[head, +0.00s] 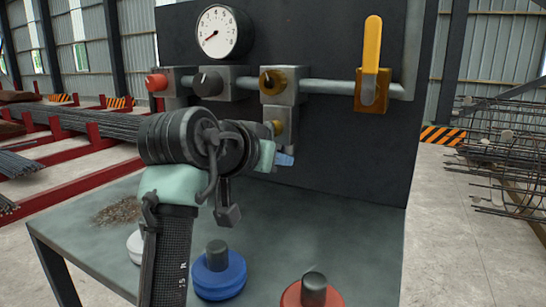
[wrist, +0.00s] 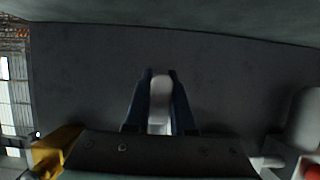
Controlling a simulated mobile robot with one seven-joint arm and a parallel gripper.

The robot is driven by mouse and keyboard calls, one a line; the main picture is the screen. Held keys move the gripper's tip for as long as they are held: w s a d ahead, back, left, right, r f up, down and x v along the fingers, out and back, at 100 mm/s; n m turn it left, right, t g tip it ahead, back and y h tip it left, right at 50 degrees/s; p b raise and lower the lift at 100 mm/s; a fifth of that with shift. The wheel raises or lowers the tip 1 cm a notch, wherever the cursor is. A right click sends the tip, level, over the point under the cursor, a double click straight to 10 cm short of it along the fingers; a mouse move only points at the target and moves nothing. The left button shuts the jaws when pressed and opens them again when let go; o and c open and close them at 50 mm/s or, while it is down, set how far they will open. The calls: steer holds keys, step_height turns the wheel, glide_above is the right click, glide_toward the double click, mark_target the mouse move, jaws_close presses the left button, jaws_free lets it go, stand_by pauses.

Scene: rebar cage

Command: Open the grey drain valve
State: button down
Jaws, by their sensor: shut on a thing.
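My gripper (head: 284,159) is at the lower middle of the dark panel, just below the brass-coloured valve. In the wrist view its two dark blue fingers (wrist: 160,100) are shut on a pale grey handle (wrist: 160,88), one finger on each side. The handle appears to be that of the grey drain valve. In the head view my arm and gripper hide the handle, so its angle cannot be told there.
Blue (head: 219,275) and red (head: 312,292) weights stand on the bench (head: 365,230).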

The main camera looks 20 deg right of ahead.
steer(key=shift+d+f, duration=0.1)
stand_by(0.4)
steer(key=c, duration=0.8)
jaws_free()
steer(key=shift+s, duration=0.1)
steer(key=shift+o, duration=0.2)
steer(key=b+v, duration=0.7)
steer(key=v, duration=0.6)
